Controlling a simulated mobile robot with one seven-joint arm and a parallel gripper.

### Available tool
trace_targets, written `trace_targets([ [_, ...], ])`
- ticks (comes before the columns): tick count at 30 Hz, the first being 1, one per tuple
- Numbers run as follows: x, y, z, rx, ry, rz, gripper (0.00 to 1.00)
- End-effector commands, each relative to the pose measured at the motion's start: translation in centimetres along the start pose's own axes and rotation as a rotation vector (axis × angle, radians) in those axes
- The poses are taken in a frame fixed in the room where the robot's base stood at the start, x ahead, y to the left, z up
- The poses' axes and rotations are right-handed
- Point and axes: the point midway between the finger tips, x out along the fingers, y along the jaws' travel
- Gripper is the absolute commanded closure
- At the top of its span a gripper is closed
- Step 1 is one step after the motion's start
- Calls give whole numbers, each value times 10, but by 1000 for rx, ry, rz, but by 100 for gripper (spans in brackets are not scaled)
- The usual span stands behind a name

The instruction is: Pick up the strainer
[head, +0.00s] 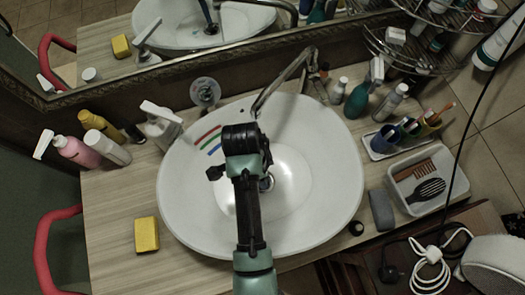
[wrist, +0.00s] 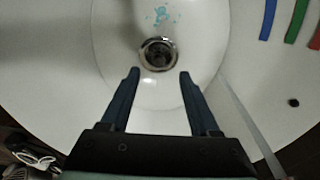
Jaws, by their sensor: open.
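The strainer (wrist: 159,54) looks like a round metal ring with a dark centre, at the drain in the bottom of the white basin (wrist: 115,45). In the head view the strainer (head: 267,183) shows just right of my arm, partly hidden by it. My gripper (wrist: 160,73) is open and empty. In the wrist view its two dark fingers point toward the strainer, one to each side and just short of it in the picture. I cannot tell the height of the fingertips above it. The fingertips are hard to make out in the head view.
The basin's faucet (head: 285,80) reaches over its back rim. Bottles (head: 75,150) stand at left, and a yellow sponge (head: 146,234) lies front left. At right are a teal bottle (head: 358,99), a cup tray (head: 405,138) and a bin with brushes (head: 420,180). The basin's right interior is clear.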

Motion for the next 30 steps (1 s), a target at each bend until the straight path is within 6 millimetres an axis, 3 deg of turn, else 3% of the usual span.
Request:
trace_targets([
  [5,10,1,0,0,-1,2,38],
  [15,51,3,0,0,0,0,38],
  [24,56,3,0,0,0,-2,38],
  [25,56,3,0,0,0,-2,40],
  [30,55,3,0,0,0,-2,70],
])
